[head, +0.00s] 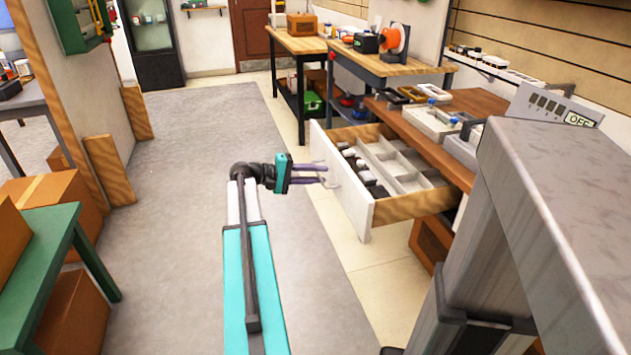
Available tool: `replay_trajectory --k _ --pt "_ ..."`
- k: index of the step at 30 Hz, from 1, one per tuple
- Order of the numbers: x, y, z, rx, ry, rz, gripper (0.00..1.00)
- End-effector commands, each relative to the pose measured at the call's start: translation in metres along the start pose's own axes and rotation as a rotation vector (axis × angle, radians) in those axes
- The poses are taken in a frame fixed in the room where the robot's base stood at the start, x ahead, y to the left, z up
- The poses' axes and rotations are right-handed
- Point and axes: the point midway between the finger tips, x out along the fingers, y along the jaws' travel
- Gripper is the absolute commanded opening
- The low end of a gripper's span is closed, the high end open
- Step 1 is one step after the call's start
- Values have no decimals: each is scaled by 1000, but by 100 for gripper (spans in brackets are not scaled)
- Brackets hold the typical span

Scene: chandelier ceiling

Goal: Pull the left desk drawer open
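The desk drawer (343,193) stands pulled well out from under the wooden desktop (415,128). It has a white front and wooden sides. Its inside shows light grey dividers and several small dark and white items. A pale curved handle (334,176) is on the drawer front. My gripper (324,174), teal with dark purple fingers, points right at the handle. Its two fingers are apart with a gap between them. The fingertips are at or very near the handle; I cannot tell whether they touch it.
A grey metal cabinet (545,190) fills the right foreground. A workbench (385,66) with an orange spool stands behind the desk. A green table (45,260) and cardboard boxes (65,200) are at the left. The grey floor mat (190,190) between is clear.

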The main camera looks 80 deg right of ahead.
Motion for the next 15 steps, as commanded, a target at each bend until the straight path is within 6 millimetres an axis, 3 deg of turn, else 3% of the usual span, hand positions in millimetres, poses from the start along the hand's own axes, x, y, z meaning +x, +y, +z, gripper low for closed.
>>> replay_trajectory --k 15 --pt "-10 1 0 0 1 2 27"
